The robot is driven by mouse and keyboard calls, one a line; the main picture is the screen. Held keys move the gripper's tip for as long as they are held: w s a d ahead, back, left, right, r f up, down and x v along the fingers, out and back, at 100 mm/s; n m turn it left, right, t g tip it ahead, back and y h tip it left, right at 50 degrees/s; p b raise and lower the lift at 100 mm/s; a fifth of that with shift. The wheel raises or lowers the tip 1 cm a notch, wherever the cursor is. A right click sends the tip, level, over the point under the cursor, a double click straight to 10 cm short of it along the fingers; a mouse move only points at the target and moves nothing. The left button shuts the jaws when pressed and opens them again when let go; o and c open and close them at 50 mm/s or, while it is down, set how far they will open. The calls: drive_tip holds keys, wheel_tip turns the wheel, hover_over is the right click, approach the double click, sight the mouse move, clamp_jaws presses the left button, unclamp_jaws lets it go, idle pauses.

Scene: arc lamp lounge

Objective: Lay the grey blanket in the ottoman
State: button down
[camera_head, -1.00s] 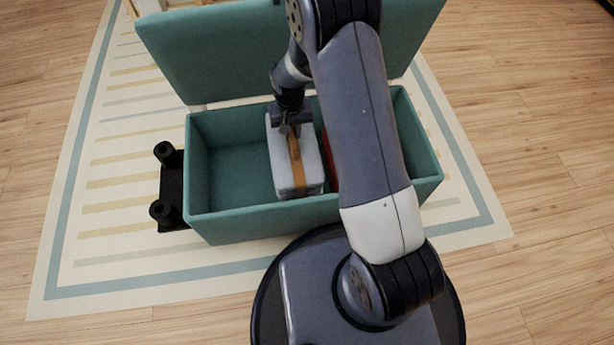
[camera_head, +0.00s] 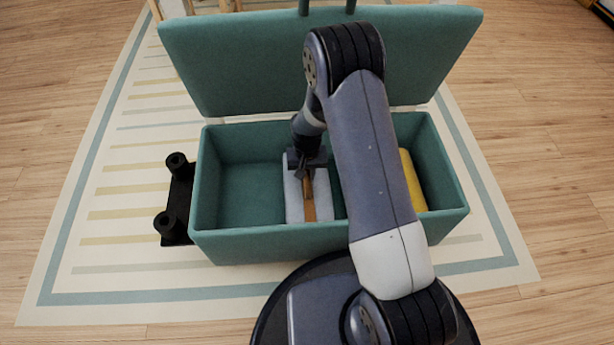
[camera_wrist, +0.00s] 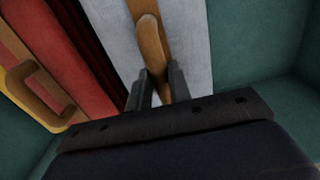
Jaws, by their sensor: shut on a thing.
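The grey blanket (camera_head: 293,197) is a pale grey folded block with a tan strap (camera_head: 310,204) along its top. It is inside the teal ottoman (camera_head: 290,240), left of my arm, between the ottoman's front and back walls. The ottoman's lid (camera_head: 260,70) stands open at the back. My gripper (camera_head: 306,170) is shut on the strap, and the wrist view shows its fingers (camera_wrist: 158,92) around it. The blanket (camera_wrist: 192,50) also shows there. Whether its underside touches the ottoman floor is hidden.
A red item (camera_wrist: 72,50) with a tan strap lies beside the blanket in the wrist view. A yellow item (camera_head: 412,182) sits at the ottoman's right. The left part of the ottoman floor is clear. A black two-post object (camera_head: 178,200) stands outside its left end.

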drive_tip(key=shift+f, duration=0.3)
drive_tip(key=shift+f, duration=0.15)
drive_tip(key=c, duration=1.3)
unclamp_jaws()
wheel_tip(320, 180, up, 12)
drive_tip(key=p, duration=0.5)
drive_tip(key=shift+r, duration=0.2)
